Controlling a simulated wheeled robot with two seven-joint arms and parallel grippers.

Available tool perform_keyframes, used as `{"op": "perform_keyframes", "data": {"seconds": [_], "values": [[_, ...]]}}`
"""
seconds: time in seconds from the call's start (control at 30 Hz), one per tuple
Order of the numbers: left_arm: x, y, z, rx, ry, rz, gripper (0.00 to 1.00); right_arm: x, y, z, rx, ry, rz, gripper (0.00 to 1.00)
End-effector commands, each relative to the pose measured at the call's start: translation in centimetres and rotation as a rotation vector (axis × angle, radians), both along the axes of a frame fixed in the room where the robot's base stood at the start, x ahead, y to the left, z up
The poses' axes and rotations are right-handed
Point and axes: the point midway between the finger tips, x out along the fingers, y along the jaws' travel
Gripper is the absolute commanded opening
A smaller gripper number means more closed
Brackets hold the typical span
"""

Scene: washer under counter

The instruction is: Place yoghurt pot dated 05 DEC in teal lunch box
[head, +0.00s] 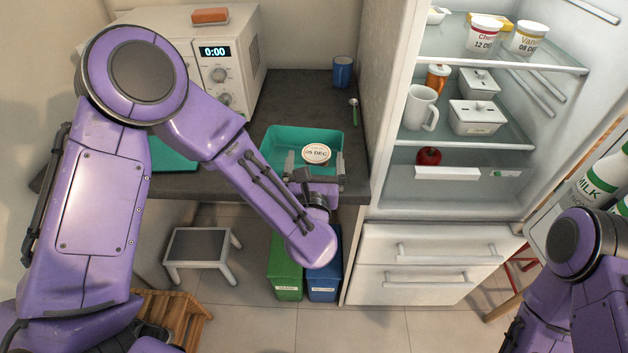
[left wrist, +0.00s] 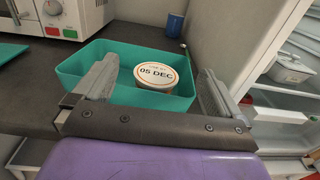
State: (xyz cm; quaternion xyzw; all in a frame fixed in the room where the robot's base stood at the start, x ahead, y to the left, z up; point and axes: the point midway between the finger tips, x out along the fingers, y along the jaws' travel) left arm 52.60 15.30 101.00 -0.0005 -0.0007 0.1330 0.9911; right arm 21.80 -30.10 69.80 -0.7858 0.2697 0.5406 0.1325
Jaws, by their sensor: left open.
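The teal lunch box (head: 276,140) stands open on the dark counter; it also shows in the left wrist view (left wrist: 80,70). The yoghurt pot (head: 316,153), its white lid reading 05 DEC, is upright inside the box, towards its near right part. In the left wrist view the pot (left wrist: 156,76) appears between the fingers with gaps on both sides. My left gripper (head: 315,163) is open at the near side of the box, its fingers reaching over it. The pot's lower part is hidden. My right arm shows at the right edge; its gripper is out of view.
A white microwave (head: 228,62) stands at the back left of the counter, a blue cup (head: 343,71) at the back right. The open fridge (head: 440,180) holds two more pots (head: 486,34), a mug and containers. A teal lid (head: 172,154) lies left of the box.

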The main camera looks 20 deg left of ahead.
Motion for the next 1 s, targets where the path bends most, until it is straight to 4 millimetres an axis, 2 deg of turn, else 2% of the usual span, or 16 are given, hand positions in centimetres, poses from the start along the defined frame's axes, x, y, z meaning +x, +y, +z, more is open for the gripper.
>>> {"op": "perform_keyframes", "data": {"seconds": [0.03, 0.1, 0.27, 0.57, 0.67, 0.77, 0.83, 0.87, 0.9, 0.97, 1.0], "values": [[-1.3, -0.5, -0.5, -0.001, -0.001, -0.004, 0.99, 0.0, 0.0, -1.0, 0.000, 0.000, 0.000, 0.43], [-2.8, -0.8, -0.4, 0.001, 0.000, -0.003, 0.99, 0.0, 0.0, -1.4, 0.000, 0.000, 0.000, 0.43], [-5.0, -1.4, -0.2, 0.000, -0.001, -0.001, 0.99, 0.0, 0.0, -1.9, 0.000, 0.000, 0.000, 0.43], [-5.6, -1.5, 0.0, 0.000, 0.000, 0.001, 0.99, 0.0, 0.0, -1.8, -0.001, -0.001, 0.000, 0.43], [-5.6, -1.1, -1.7, 0.097, 0.065, -0.010, 0.99, 0.0, 0.0, -1.9, -0.001, -0.001, 0.000, 0.43], [-6.6, 0.4, -7.9, 0.478, 0.310, -0.088, 0.99, 0.0, 0.0, -1.9, -0.001, -0.001, 0.000, 0.43], [-8.9, 2.5, -14.4, 0.878, 0.566, -0.230, 0.99, 0.0, 0.0, -1.9, -0.001, -0.001, 0.000, 0.43], [-10.4, 3.5, -17.3, 1.059, 0.677, -0.318, 0.99, 0.0, 0.0, -1.9, -0.001, -0.001, 0.000, 0.43], [-12.7, 5.1, -20.9, 1.290, 0.812, -0.456, 0.99, 0.0, 0.0, -1.8, -0.001, -0.001, 0.000, 0.43], [-16.8, 7.6, -25.4, 1.599, 0.978, -0.698, 0.99, 0.0, 0.0, -1.8, -0.001, -0.001, 0.000, 0.43], [-19.7, 9.2, -27.7, 1.773, 1.057, -0.876, 0.99, 0.0, 0.0, -1.8, -0.001, -0.001, 0.000, 0.43]]}}
